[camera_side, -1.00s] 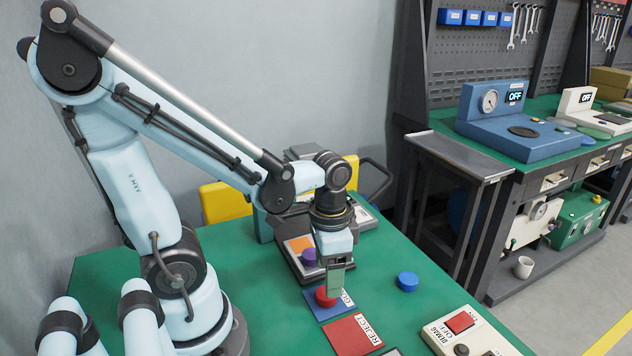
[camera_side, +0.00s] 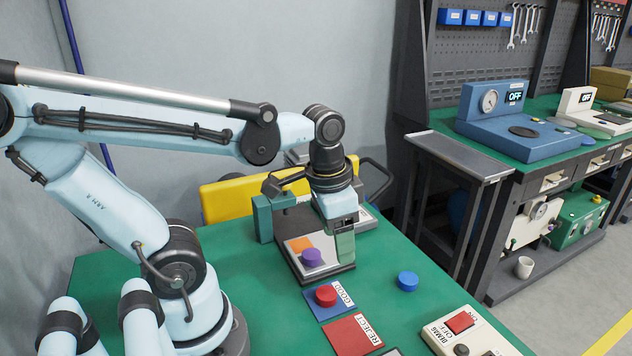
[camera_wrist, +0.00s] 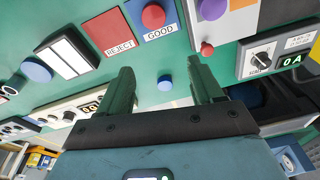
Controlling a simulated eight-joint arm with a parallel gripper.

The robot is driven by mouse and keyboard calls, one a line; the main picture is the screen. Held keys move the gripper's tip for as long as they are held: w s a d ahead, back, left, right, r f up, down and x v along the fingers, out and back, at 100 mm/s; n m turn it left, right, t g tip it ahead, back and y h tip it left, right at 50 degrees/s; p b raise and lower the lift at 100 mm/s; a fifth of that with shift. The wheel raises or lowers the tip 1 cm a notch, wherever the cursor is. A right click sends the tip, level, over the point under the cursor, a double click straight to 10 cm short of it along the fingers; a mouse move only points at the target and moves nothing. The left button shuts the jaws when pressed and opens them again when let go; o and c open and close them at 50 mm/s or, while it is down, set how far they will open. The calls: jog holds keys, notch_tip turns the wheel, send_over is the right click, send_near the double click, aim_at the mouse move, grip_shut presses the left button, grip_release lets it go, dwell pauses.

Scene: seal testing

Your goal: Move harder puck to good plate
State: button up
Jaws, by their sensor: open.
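A red puck (camera_side: 326,295) rests on the blue GOOD plate (camera_side: 336,310); both also show in the wrist view, the puck (camera_wrist: 153,16) on the plate (camera_wrist: 174,27). A purple puck (camera_side: 311,257) sits on a grey pad beside an orange patch; the purple puck shows at the top edge of the wrist view (camera_wrist: 212,9). A blue puck (camera_side: 407,281) stands on the green table, right of the GOOD plate. My gripper (camera_side: 345,261) is open and empty, above and behind the red puck. Which puck is harder does not show.
The red REJECT plate (camera_side: 345,337) lies in front of the GOOD plate and looks empty. A cream DEMAG box (camera_side: 478,338) with a red button stands at the front right. The green tabletop (camera_side: 385,310) is clear around the blue puck.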

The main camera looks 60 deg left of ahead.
jog(key=shift+w+d+r+n+t, duration=0.2)
jog(key=shift+w+n+t, duration=0.15)
jog(key=shift+w+t, duration=0.45)
jog(key=shift+w+d+r+n+t, duration=0.15)
jog(key=shift+w+n+t, duration=0.25)
jog(key=shift+t, duration=0.6)
jog(key=shift+w+d+r+n+t, duration=0.2)
jog(key=shift+w+n+t, duration=0.05)
jog(key=shift+w+t, duration=0.6)
jog(key=shift+s, duration=0.1)
